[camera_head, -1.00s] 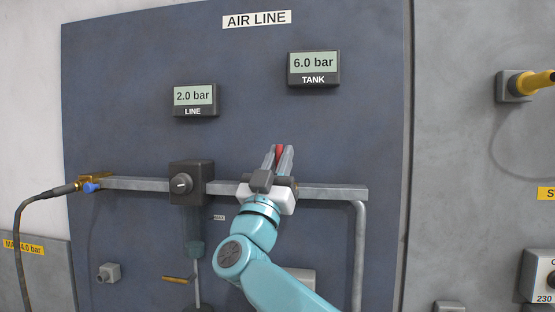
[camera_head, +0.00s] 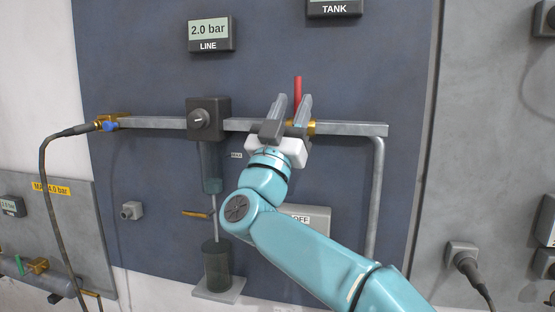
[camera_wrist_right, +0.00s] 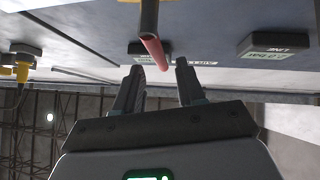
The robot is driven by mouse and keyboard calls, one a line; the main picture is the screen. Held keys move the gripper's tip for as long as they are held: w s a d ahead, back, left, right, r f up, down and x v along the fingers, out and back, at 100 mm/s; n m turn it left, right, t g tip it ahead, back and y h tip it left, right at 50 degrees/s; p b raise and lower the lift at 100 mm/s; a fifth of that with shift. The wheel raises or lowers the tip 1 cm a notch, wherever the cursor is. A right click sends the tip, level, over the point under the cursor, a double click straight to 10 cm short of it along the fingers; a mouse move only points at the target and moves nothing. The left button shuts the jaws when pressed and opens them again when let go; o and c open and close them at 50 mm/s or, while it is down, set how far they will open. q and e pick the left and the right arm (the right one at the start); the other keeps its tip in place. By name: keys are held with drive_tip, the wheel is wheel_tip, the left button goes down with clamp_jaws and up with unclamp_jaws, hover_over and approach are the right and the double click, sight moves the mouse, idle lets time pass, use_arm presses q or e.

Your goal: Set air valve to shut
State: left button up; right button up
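The air valve's red lever (camera_head: 298,88) stands upright above the horizontal pipe, with brass (camera_head: 311,127) at its base. My right gripper (camera_head: 292,101) is open in front of the valve, with the lever showing between its fingers, nearer the right one. In the right wrist view the red lever (camera_wrist_right: 152,47) points toward the open fingers (camera_wrist_right: 158,75) and lies just beyond their tips. No contact with it is visible. My gripper hides part of the valve body. My left gripper is not in view.
The LINE display (camera_head: 210,34) reads 2.0 bar; the TANK display (camera_head: 334,8) is cut off at the top. A dark regulator with a knob (camera_head: 200,119) sits on the pipe (camera_head: 353,129) left of my gripper. A black hose (camera_head: 47,190) hangs at the left.

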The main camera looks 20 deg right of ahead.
drive_tip(key=b+v, duration=0.3)
drive_tip(key=v, duration=0.8)
drive_tip(key=shift+s+a+f+b, duration=0.2)
drive_tip(key=shift+s+f+b, duration=0.05)
drive_tip(key=shift+b, duration=0.05)
